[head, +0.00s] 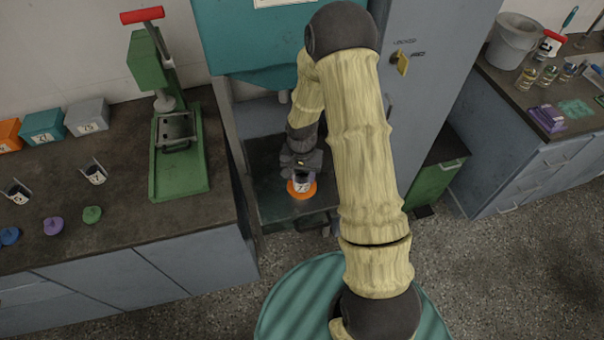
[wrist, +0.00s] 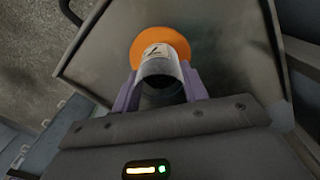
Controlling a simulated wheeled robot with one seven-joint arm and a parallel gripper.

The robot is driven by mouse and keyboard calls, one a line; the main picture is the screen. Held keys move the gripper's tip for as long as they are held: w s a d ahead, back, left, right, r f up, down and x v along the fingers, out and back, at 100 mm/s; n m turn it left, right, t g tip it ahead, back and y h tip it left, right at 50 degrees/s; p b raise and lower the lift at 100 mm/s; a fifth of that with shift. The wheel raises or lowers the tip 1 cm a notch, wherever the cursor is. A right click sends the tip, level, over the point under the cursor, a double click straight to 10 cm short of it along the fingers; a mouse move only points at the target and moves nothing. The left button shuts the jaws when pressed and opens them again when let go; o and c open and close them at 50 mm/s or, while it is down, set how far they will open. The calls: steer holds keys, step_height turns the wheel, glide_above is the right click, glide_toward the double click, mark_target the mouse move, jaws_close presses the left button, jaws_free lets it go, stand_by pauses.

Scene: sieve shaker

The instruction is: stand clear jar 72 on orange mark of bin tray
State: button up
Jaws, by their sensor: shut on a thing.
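The clear jar (wrist: 158,68) with a white label is between the purple fingers of my gripper (wrist: 160,92), which is shut on it. The label's number is too small to read surely. The jar also shows in the head view (head: 301,186), upright under my gripper (head: 301,172). The round orange mark (wrist: 174,41) lies on the grey bin tray (wrist: 230,60), and in the head view the mark (head: 302,194) shows around the jar's foot. The jar is over the mark; I cannot tell whether its base touches it. My gripper hides part of the jar.
The tray has raised edges and stands in a recess under a teal hopper (head: 250,40). A bench with a green press (head: 180,150) and small boxes is on the left. A grey cabinet (head: 430,60) is on the right. The rest of the tray is bare.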

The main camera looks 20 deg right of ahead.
steer(key=o, duration=1.2)
steer(key=shift+r, duration=0.1)
step_height(320, 180, up, 17)
steer(key=shift+r, duration=0.15)
steer(key=s+r+n+t+p, duration=0.1)
steer(key=s+r+n, duration=0.1)
steer(key=s, duration=0.2)
steer(key=s+r+n+p, duration=0.1)
steer(key=s+r, duration=0.1)
steer(key=s, duration=0.3)
steer(key=s+r+n+t+p, duration=0.1)
steer(key=s+r+n, duration=0.1)
steer(key=s, duration=0.3)
steer(key=shift+s+n+t, duration=0.15)
steer(key=shift+n+t, duration=0.15)
